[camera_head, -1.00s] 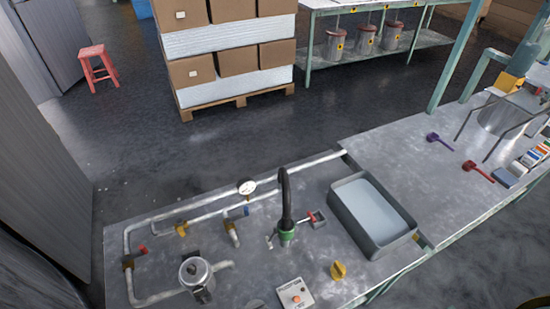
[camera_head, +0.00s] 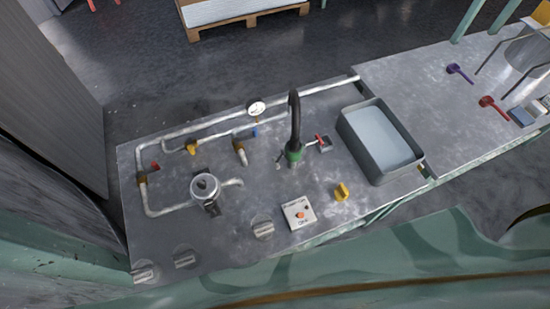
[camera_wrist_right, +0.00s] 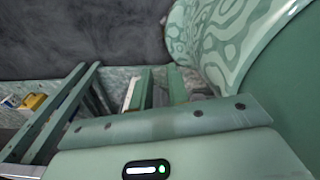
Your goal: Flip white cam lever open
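No lever that I can surely pick out as the white cam lever shows in the head view. A pale, blunt fitting (camera_head: 240,153) lies on the grey bench (camera_head: 320,190), beside the pipes. A silver canister (camera_head: 205,188) with a dark clamp-like part stands at the bench's left. Purple (camera_head: 459,73) and red (camera_head: 493,104) levers lie on the bench's right part. Neither gripper shows in the head view. In the right wrist view my right gripper (camera_wrist_right: 160,88) shows two green fingers with a gap between them, and I see nothing held there.
Pipes with a gauge (camera_head: 256,108) and valves run along the bench's back. The bench middle has bare patches.

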